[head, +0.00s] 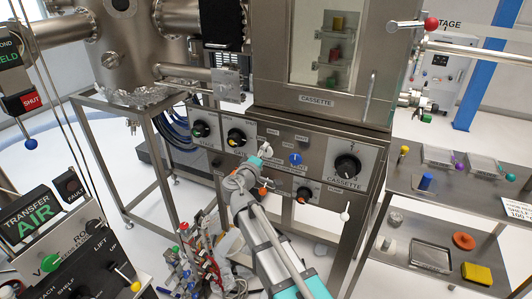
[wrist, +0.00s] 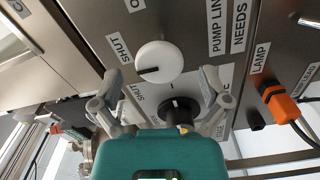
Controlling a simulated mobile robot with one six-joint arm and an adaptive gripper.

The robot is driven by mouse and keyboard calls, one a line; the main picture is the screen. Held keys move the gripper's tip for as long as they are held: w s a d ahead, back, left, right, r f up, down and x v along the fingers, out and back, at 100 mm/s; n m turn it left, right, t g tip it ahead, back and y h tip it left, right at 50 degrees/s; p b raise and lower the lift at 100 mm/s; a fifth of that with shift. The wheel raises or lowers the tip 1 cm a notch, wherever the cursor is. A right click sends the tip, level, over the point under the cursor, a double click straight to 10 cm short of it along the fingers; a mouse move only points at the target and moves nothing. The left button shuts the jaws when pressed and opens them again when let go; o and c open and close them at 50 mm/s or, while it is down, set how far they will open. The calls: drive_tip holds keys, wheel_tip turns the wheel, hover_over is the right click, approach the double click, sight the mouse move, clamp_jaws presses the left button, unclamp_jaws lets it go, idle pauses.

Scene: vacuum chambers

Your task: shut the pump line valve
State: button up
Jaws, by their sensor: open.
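In the wrist view, a round white knob (wrist: 160,57) with a black pointer mark sits on the grey panel. A label (wrist: 217,30) starting "PUMP LIN" is to its right, and a "SHUT" label (wrist: 118,47) is to its left. The mark points left, toward the side with the "SHUT" label. My gripper (wrist: 160,75) is open and empty, with one finger on each side of the knob in the picture. I cannot tell whether either touches it. In the head view, my gripper (head: 260,160) is at the front panel and partly covers that area.
A black knob (wrist: 180,108) with its own "SHUT" label sits just below the white one. An orange connector (wrist: 278,100) with cables is at the right.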

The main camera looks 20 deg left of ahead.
drive_tip(key=s, duration=1)
drive_tip(key=shift+a, duration=0.4)
drive_tip(key=w+d+f+m+g+h+p, duration=0.25)
drive_tip(key=d+m+g, duration=0.2)
drive_tip(key=d, duration=0.85)
drive_tip(key=w+d+f+m+g+h+p, duration=0.25)
drive_tip(key=d+f+m+g, duration=0.2)
drive_tip(key=d, duration=0.95)
drive_tip(key=s+d+m+g+y+p, duration=0.2)
drive_tip(key=s+d+g+y, duration=0.1)
drive_tip(key=d, duration=0.6)
drive_tip(key=s+d+f+m+g+y+p, duration=0.1)
drive_tip(key=s+d+m+g+y+p, duration=0.2)
drive_tip(key=s+d+g, duration=0.3)
drive_tip(key=shift+s+d+f, duration=0.3)
drive_tip(key=shift+s+d, duration=0.25)
drive_tip(key=shift+d, duration=1.2)
